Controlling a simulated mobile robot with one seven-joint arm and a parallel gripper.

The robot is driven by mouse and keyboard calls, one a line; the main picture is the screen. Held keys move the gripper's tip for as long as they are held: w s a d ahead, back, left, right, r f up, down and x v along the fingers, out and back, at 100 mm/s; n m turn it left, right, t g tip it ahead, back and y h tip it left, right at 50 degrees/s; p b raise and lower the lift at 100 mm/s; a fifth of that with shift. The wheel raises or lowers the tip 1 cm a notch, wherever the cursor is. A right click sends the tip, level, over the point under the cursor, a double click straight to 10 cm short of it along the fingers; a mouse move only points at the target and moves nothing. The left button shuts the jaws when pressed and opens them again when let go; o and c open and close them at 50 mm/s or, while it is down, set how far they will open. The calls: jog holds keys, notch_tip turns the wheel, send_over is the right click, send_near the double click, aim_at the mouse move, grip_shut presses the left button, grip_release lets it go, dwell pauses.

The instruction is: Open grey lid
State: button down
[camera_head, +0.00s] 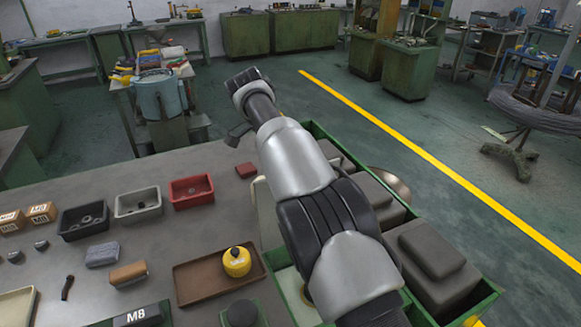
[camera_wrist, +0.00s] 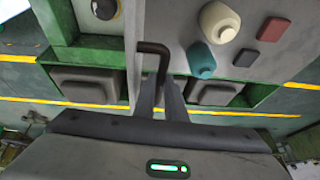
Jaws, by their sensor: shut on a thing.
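My gripper (camera_wrist: 161,92) shows in the wrist view, its two fingers close together at the lower end of a dark bent handle (camera_wrist: 154,47). It is shut on this handle. A pale grey edge, perhaps the grey lid (camera_wrist: 133,55), runs next to the handle on its left; how far the lid is raised I cannot tell. In the head view my arm crosses the green-framed machine (camera_head: 474,300) and hides much of it. My fingers and the handle cannot be made out clearly there.
Grey blocks (camera_head: 432,252) sit in the machine's green frame. The grey table (camera_head: 110,225) on the left holds a red bin (camera_head: 191,191), a brown tray (camera_head: 205,279) and a yellow container (camera_head: 236,261). The wrist view shows a cream object (camera_wrist: 220,22) and a teal object (camera_wrist: 201,60).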

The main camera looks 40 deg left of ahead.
jog(key=shift+s+f, duration=0.2)
jog(key=shift+f, duration=0.4)
jog(key=c, duration=1.8)
grip_release()
jog(key=shift+w+a, duration=0.1)
jog(key=shift+w+r, duration=0.1)
jog(key=shift+r, duration=0.15)
jog(key=shift+r, duration=0.1)
jog(key=shift+s+a+r, duration=0.1)
jog(key=shift+s+r, duration=0.1)
jog(key=shift+r, duration=0.35)
jog(key=shift+v, duration=0.85)
jog(key=s+a+b, duration=0.1)
jog(key=s, duration=0.3)
jog(key=s+a+b, duration=0.1)
jog(key=s, duration=0.3)
jog(key=s+a+b, duration=0.1)
jog(key=s, duration=0.3)
jog(key=shift+s+f, duration=0.1)
